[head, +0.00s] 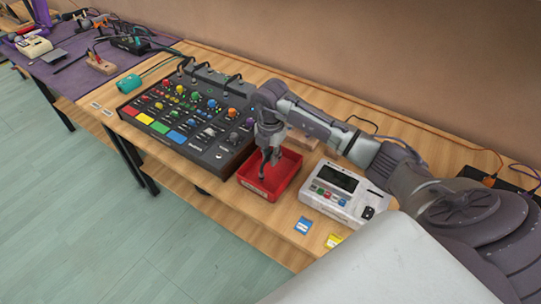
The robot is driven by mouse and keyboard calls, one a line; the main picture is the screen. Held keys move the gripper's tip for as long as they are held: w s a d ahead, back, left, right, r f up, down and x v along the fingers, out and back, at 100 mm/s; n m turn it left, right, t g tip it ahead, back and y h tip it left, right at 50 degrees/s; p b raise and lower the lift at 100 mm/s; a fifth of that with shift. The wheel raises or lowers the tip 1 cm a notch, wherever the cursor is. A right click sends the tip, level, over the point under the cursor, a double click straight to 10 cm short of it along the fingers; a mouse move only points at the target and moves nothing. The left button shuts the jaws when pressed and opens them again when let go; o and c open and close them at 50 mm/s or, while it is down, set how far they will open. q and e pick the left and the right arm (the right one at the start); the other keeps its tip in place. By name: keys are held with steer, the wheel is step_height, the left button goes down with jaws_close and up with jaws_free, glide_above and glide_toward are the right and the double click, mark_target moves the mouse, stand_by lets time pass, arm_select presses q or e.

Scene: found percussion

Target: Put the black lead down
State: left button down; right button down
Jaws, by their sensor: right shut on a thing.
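My right gripper (268,160) reaches down over the red tray (283,186) and points into it. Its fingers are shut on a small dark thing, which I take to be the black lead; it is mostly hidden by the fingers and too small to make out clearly. I cannot tell whether it touches the tray floor. My left gripper is not in view.
A black mixer-like console (200,115) with coloured knobs and pads stands left of the tray. A white device (344,194) with a dark screen stands to its right. Blue (303,225) and yellow (333,240) cards lie near the table's front edge.

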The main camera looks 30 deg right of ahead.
steer(key=shift+f, duration=0.45)
steer(key=shift+f, duration=0.1)
steer(key=c, duration=1.2)
jaws_free()
steer(key=shift+r, duration=0.25)
step_height(320, 180, up, 10)
steer(key=shift+w+r+b, duration=0.1)
steer(key=shift+r+b, duration=0.15)
steer(key=shift+b, duration=0.85)
steer(key=shift+r, duration=0.65)
